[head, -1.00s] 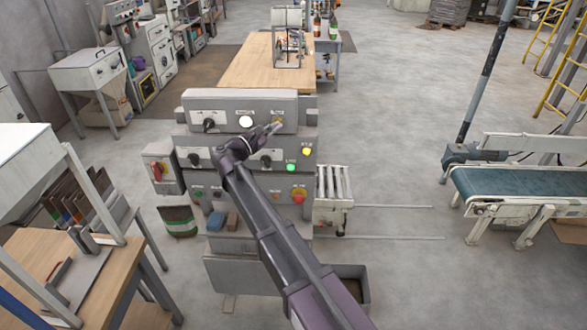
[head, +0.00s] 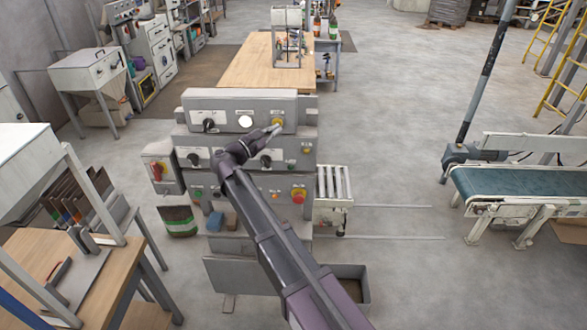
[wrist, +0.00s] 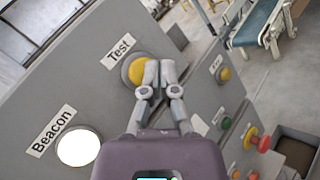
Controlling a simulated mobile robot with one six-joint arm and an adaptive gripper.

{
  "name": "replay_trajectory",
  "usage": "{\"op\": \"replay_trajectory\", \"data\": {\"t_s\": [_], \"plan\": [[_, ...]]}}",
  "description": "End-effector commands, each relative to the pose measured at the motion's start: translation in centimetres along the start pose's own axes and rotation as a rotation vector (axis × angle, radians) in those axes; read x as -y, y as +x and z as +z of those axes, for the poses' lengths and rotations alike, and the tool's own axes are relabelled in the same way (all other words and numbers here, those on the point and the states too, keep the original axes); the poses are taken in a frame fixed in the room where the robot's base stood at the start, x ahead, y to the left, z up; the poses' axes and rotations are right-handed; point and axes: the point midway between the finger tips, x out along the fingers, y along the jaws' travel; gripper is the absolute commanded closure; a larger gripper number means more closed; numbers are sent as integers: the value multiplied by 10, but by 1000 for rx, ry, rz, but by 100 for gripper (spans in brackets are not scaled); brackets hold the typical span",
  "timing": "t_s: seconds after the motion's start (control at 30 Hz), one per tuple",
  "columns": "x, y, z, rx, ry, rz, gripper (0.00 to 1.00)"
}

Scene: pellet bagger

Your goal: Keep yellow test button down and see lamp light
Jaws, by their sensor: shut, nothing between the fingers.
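The yellow test button (wrist: 134,69) sits on a grey panel beside a "Test" label in the wrist view; it also shows small in the head view (head: 277,121). My gripper (wrist: 158,70) is shut and empty, and its fingertips cover the right part of the button in the wrist view. I cannot tell whether they touch it; the button does not look clearly pushed in. In the head view my gripper (head: 277,129) is at the panel's upper right. The round beacon lamp (wrist: 78,146) looks bright white, also in the head view (head: 246,121).
Below are a dim green lamp (head: 291,167), a dull yellow lamp (head: 306,151), black knobs and a red button (head: 299,196). A red switch (head: 157,170) is at the left. A roller conveyor (head: 335,182) stands to the right, with open floor beyond.

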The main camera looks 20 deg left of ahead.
Motion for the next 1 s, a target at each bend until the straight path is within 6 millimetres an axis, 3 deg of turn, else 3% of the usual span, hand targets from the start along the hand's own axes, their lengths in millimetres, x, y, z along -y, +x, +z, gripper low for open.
{"op": "replay_trajectory", "data": {"t_s": [0.43, 1.0], "plan": [[2, -3, 2, 0, 0, 0, 100], [22, -29, 22, 0, 0, 0, 100]]}}
